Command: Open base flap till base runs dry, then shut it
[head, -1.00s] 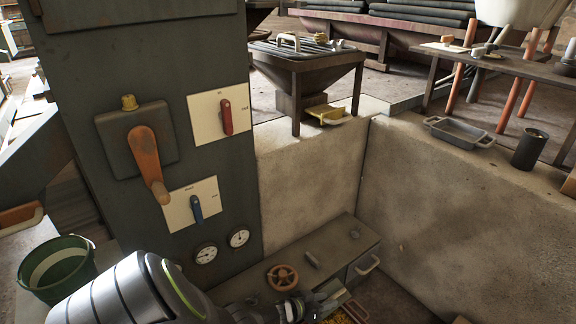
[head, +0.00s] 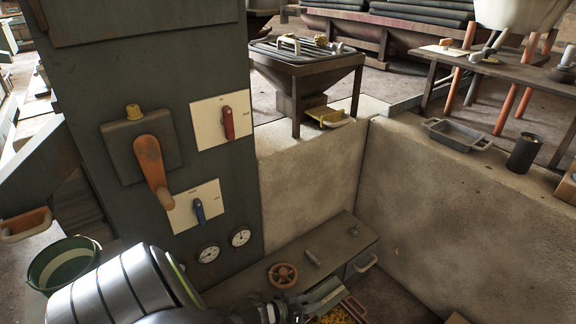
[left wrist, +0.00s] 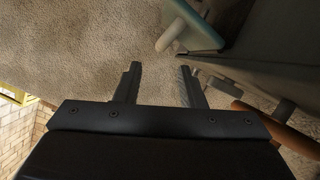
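My left gripper (head: 326,294) reaches low along the dark ledge, above a tray of yellow grain (head: 338,314). Its two fingers show apart and empty in the left wrist view (left wrist: 160,83). A box front with a pale bar handle (head: 366,263) is at the right end of the ledge, right of the gripper. A pale handle on a bluish plate (left wrist: 196,28) lies ahead of the fingers in the left wrist view, apart from them. I cannot tell for sure which part is the base flap. My right gripper is not in view.
An orange handwheel (head: 282,275) and a small lever (head: 312,257) sit on the ledge. A dark cabinet (head: 90,75) carries an orange crank, red and blue switches and two gauges. A green bucket (head: 62,264) stands left. Concrete walls (head: 460,200) bound the pit.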

